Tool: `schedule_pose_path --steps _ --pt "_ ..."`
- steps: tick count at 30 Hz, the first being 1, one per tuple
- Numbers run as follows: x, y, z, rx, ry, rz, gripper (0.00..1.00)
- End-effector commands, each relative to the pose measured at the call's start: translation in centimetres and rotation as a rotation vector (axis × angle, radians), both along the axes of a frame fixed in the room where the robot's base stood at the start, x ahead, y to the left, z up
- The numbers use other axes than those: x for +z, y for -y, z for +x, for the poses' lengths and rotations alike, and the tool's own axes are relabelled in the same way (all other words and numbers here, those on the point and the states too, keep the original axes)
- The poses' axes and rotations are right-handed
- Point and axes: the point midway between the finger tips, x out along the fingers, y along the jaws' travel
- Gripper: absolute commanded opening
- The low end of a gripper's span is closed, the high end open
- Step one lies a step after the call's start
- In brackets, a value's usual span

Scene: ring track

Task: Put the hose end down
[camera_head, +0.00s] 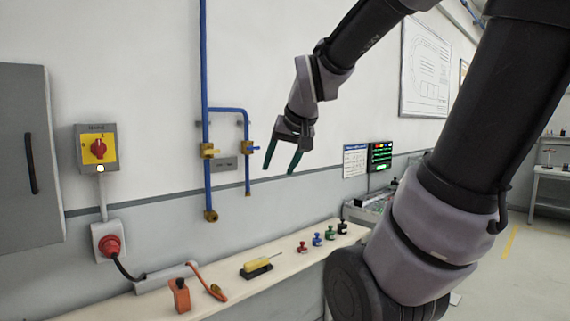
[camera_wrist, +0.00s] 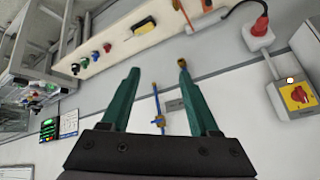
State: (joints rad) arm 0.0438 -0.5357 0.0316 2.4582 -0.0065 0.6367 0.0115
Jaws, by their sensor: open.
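The orange hose (camera_head: 198,273) lies on the narrow shelf (camera_head: 285,246), with its brass end (camera_head: 216,291) resting on the shelf top near the front edge. In the wrist view, part of the hose (camera_wrist: 178,6) shows at the top edge, beyond the fingertips. My gripper (camera_head: 280,168) has two green fingers spread apart with nothing between them. It hangs in the air above the shelf, up and to the right of the hose end and clear of it. The wrist view also shows the open fingers (camera_wrist: 159,70).
Blue pipes with brass valves (camera_head: 208,151) run down the wall left of my gripper. A red socket plug (camera_head: 111,245) and a yellow-red switch (camera_head: 98,149) are further left. An orange block (camera_head: 180,295), a yellow-black tool (camera_head: 257,267) and several coloured knobs (camera_head: 317,239) stand on the shelf.

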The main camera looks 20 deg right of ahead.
Motion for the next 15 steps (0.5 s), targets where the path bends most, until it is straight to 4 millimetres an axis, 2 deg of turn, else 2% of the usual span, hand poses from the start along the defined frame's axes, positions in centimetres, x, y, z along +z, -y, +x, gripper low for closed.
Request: schedule_pose_path --steps 1,3,6,10,15 --pt "0.7 -0.5 -2.1 -0.005 -0.006 0.033 0.62" --pt "1.0 -1.2 -4.4 -0.01 -0.028 0.078 0.62" --pt "1.3 -1.8 -6.7 -0.013 -0.05 0.122 0.62" --pt "1.3 -2.2 -8.0 -0.013 -0.065 0.147 0.62" --pt "1.3 -2.3 -8.1 -0.014 -0.069 0.15 0.62"
